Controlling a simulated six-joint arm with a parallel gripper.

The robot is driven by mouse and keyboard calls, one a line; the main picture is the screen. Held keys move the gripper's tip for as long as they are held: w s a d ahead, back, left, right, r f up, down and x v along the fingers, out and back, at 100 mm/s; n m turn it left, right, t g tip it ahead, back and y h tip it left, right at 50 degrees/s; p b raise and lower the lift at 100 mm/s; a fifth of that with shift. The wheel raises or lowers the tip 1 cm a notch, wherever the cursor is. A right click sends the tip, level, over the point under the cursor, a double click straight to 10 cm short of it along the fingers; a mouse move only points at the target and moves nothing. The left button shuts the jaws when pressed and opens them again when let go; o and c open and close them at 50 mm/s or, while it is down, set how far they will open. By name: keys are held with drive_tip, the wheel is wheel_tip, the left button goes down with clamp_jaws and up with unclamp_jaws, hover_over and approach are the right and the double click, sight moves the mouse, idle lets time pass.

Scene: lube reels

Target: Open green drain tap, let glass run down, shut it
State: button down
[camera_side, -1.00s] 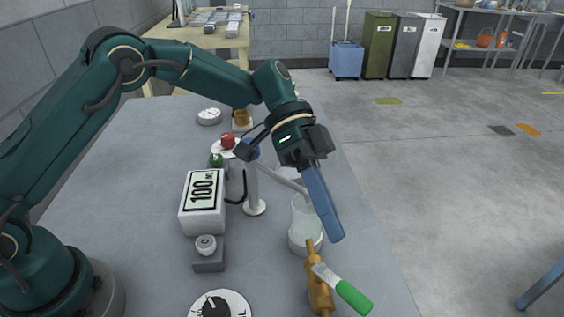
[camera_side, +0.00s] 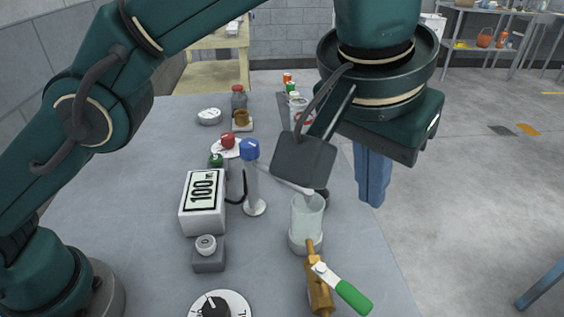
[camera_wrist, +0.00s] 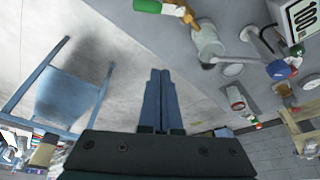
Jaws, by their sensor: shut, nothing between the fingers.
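The drain tap is a brass body (camera_side: 318,288) with a green lever (camera_side: 352,297), at the front of the bench. The lever slants away from the brass body toward the lower right. The clear glass (camera_side: 307,218) stands right behind the tap; its liquid level is hard to read. My gripper (camera_side: 373,203) is shut and empty, its blue fingers pointing down to the right of the glass, apart from glass and lever. In the wrist view the shut fingers (camera_wrist: 160,72) are in the middle, with the green lever (camera_wrist: 148,6) at the top edge and the glass (camera_wrist: 208,42) beside it.
A blue-capped spout (camera_side: 252,180) stands left of the glass, its arm reaching toward it. A box reading 100 (camera_side: 203,203), a grey button box (camera_side: 208,256) and a round dial (camera_side: 218,307) stand further left. Open floor lies right of the bench.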

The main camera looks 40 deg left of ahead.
sight(353, 292)
wheel_tip(353, 292, down, 12)
drive_tip(key=s+d, duration=0.1)
drive_tip(key=d, duration=0.1)
drive_tip(key=shift+s+r+m, duration=0.25)
drive_tip(key=shift+s+m, duration=0.15)
idle(0.6)
drive_tip(key=shift+a, duration=0.1)
drive_tip(key=shift+s+m+h, duration=0.5)
drive_tip(key=shift+m, duration=0.7)
drive_tip(key=shift+s+a+m+h, duration=0.15)
drive_tip(key=shift+s+m+h, duration=0.3)
drive_tip(key=shift+m, duration=0.55)
drive_tip(key=shift+s+a, duration=0.15)
drive_tip(key=shift+s, duration=0.2)
drive_tip(key=shift+s+a, duration=0.1)
drive_tip(key=shift+s, duration=0.1)
drive_tip(key=shift+w, duration=0.15)
